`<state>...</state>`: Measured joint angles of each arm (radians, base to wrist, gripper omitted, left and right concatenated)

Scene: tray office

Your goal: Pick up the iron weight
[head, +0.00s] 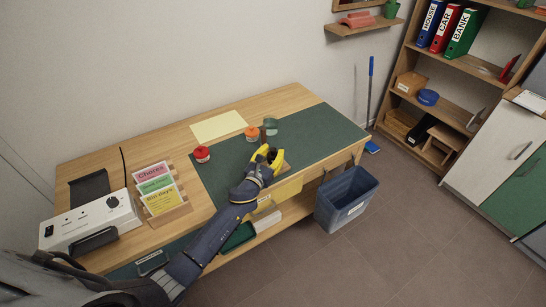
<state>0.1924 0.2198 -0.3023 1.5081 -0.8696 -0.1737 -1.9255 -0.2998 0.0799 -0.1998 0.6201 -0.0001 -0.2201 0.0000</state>
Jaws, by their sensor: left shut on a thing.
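My left gripper (270,157), with yellow fingers, is over the front part of the green desk mat (318,133). It is shut on a small dark thing between its fingers, which appears to be the iron weight; the fingers hide most of it. I cannot tell whether it touches the mat or is raised above it. A brownish flat piece shows partly under the gripper. My right gripper is not in view.
A red-lidded jar (202,154), an orange-lidded jar (251,134) and a grey-green cup (270,127) stand behind the gripper. A card rack (162,198) and white box (88,226) are at left. A blue bin (346,198) stands by the desk's right end. The mat's right part is clear.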

